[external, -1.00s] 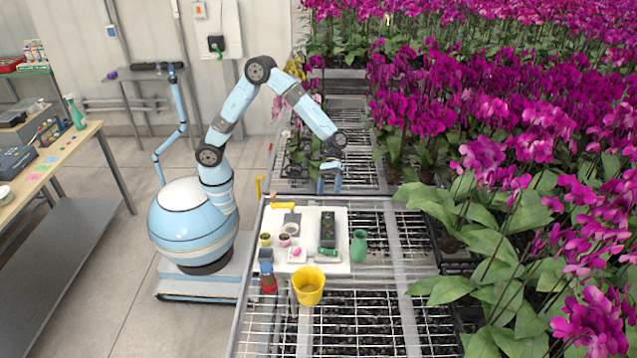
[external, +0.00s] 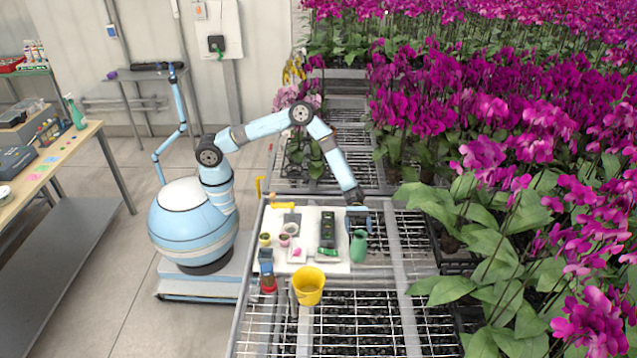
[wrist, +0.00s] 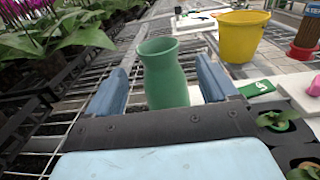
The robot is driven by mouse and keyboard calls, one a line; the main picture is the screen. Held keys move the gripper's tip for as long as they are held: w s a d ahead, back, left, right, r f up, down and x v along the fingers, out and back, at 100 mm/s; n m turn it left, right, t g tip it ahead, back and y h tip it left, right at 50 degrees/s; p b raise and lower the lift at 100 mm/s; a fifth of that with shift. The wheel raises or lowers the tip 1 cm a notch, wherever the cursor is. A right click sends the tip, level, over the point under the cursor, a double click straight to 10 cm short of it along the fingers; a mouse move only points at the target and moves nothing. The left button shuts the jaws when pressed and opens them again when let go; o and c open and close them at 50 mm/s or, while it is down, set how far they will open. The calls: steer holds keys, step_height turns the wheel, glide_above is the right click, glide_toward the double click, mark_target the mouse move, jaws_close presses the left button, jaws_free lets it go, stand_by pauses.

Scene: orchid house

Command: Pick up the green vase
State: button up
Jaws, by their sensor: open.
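The green vase (external: 358,247) stands upright on the bench, at the right edge of the white board. It also shows in the wrist view (wrist: 164,75), with its open mouth facing up. My gripper (external: 358,222) is just behind the vase in the external view. In the wrist view my gripper (wrist: 163,88) is open, with one blue finger on each side of the vase's body. There is a gap at the left finger; the right finger is closer. I cannot tell whether it touches. The vase's lower part is hidden by the gripper's body.
A yellow bucket (external: 308,286) stands in front of the white board (external: 300,265). A black seedling tray (external: 327,230) lies left of the vase. Small pots and a red-based bottle (external: 268,280) are further left. Orchid leaves (external: 440,285) overhang the bench at right.

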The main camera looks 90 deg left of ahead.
mark_target(361, 241)
steer(key=shift+w+d, duration=0.15)
steer(key=shift+d, duration=1.75)
steer(key=shift+w+d, duration=0.1)
steer(key=shift+d, duration=1.8)
jaws_close()
